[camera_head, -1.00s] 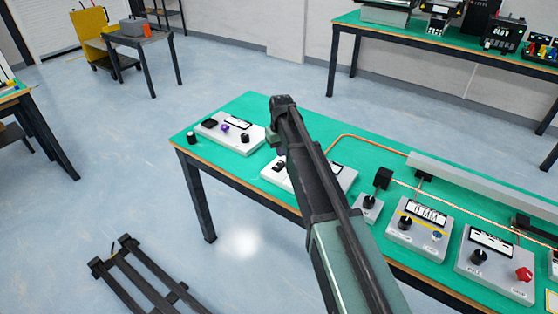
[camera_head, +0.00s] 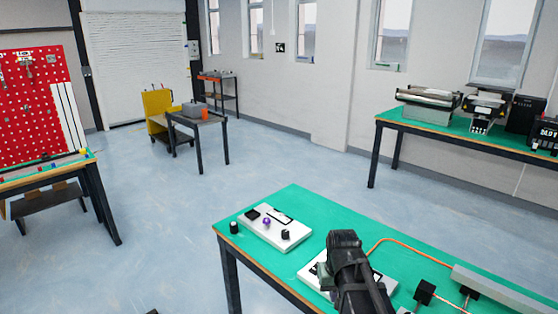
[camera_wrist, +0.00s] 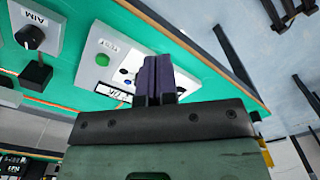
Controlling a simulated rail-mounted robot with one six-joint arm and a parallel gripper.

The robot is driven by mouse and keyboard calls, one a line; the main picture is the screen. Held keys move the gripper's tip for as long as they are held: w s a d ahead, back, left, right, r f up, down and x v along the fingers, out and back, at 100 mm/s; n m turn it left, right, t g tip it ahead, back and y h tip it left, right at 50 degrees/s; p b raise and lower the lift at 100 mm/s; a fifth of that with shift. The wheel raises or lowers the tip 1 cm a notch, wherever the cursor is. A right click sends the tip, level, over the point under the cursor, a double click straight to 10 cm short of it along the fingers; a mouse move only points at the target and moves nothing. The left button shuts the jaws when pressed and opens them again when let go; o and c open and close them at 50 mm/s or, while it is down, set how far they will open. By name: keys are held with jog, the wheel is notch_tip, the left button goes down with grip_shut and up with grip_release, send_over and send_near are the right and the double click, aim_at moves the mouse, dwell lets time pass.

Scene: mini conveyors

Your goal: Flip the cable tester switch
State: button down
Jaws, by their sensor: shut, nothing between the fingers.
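A pale box marked "TEST" (camera_wrist: 98,58), which looks like the cable tester, lies on the green bench in the wrist view. The switch is not clearly seen, and the fingers hide part of the box. In the head view, my arm covers most of this box (camera_head: 308,272).
Left of it, another pale box (camera_head: 262,236) carries a purple knob, with a small black knob (camera_head: 234,228) beside it. A box marked "AIM" (camera_wrist: 38,30) stands nearby in the wrist view. A copper-coloured line (camera_head: 395,240) crosses the green bench (camera_head: 295,200).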

jog(key=s+r+p, duration=0.1)
jog(key=s+r, duration=0.1)
jog(key=s, duration=0.6)
jog(key=shift+r, duration=0.35)
jog(key=shift+p, duration=0.3)
jog(key=w+a+r+n+t+h+p, duration=0.1)
jog(key=w+n, duration=0.7)
jog(key=w, duration=2)
jog(key=shift+w+a+r+n+t+h, duration=0.3)
jog(key=shift+a+h, duration=0.1)
jog(key=shift+a, duration=0.15)
